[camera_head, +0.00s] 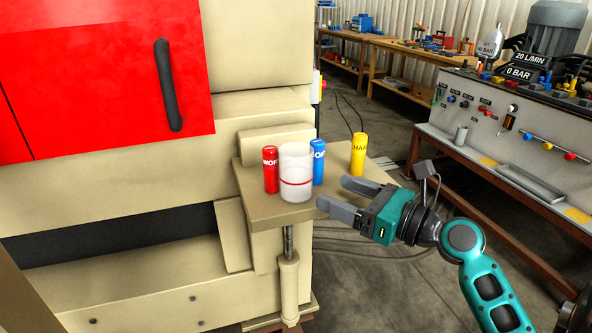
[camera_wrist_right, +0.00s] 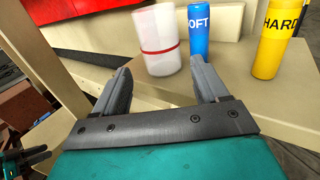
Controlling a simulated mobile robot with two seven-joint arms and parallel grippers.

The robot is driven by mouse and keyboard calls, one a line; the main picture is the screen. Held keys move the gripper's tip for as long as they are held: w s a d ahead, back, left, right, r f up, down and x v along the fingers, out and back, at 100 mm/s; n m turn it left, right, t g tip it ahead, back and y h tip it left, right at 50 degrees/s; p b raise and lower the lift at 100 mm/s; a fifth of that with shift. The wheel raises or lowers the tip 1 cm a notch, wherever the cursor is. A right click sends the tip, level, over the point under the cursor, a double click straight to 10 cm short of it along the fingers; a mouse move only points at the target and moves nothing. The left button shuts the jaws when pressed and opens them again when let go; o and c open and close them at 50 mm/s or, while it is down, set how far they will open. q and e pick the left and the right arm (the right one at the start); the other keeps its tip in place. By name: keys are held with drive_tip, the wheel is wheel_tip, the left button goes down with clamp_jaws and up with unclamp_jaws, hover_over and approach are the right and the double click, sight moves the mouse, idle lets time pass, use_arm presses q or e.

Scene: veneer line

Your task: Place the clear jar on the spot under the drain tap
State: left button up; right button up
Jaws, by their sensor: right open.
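The clear jar (camera_head: 296,180), with a red band around it, stands upright on a small beige shelf (camera_head: 258,206). It also shows in the right wrist view (camera_wrist_right: 157,40). My right gripper (camera_head: 334,195) is open and empty, its fingers reaching over the shelf's right edge toward the jar, apart from it. In the right wrist view the jar stands beyond the fingertips, between their lines. A small dark and teal part at the lower left of that view looks like my left gripper (camera_wrist_right: 40,156); its opening is unclear. I cannot make out a drain tap or the spot under it.
A red cylinder (camera_head: 270,170) stands close left of the jar, a blue cylinder (camera_head: 319,163) close right behind it, and a yellow cylinder (camera_head: 358,155) farther right. A beige machine with a red door (camera_head: 100,80) fills the left. A control bench (camera_head: 500,130) stands at right.

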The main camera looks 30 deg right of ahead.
sight(310, 180)
drive_tip(key=x, duration=0.8)
drive_tip(key=shift+w+a, duration=0.1)
drive_tip(key=shift+w, duration=0.2)
drive_tip(key=shift+r, duration=0.15)
drive_tip(key=c, duration=0.9)
